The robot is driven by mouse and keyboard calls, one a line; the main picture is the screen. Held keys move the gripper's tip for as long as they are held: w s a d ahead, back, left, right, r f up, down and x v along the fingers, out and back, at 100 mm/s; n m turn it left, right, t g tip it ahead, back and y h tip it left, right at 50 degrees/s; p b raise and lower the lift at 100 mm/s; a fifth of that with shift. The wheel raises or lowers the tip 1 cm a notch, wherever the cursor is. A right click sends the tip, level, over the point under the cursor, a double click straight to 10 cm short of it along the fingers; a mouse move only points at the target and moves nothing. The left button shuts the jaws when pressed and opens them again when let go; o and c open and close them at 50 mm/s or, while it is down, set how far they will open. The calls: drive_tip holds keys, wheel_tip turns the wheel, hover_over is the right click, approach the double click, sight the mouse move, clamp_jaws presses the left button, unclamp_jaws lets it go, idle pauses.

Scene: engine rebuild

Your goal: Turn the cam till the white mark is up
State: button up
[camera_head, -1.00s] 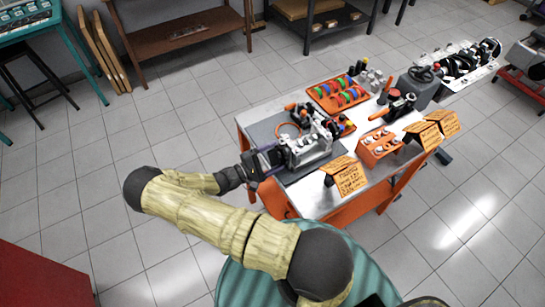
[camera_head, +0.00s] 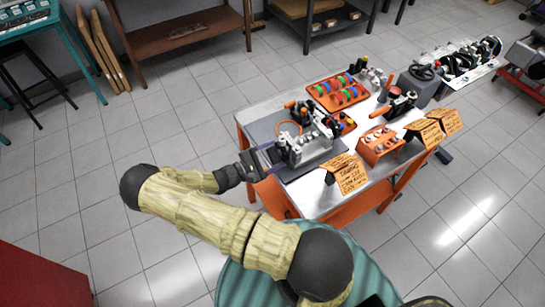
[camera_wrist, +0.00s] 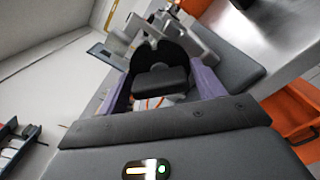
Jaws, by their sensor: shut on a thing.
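The grey metal engine fixture (camera_head: 312,150) stands on a dark mat at the left part of the workbench. My gripper (camera_head: 268,159) is at its left side. In the wrist view, my gripper (camera_wrist: 160,84) has its two purple fingers on either side of a dark block (camera_wrist: 161,81) in front of a round black piece (camera_wrist: 165,50). The gripper is shut on this dark block, apparently the cam's turning end. The pale metal fixture (camera_wrist: 150,27) shows behind it. I cannot make out the cam's white mark in either current view.
An orange tray of coloured rings (camera_head: 338,92) lies behind the fixture. An orange block with holes (camera_head: 380,146) and orange lettered signs (camera_head: 347,173) are on the right and front of the bench. An orange ring (camera_head: 288,129) lies close behind the gripper.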

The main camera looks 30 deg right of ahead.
drive_tip(key=n+b, duration=0.1)
drive_tip(key=n, duration=0.3)
drive_tip(key=shift+d+n, duration=0.1)
drive_tip(key=shift+n, duration=2)
drive_tip(key=o, duration=0.7)
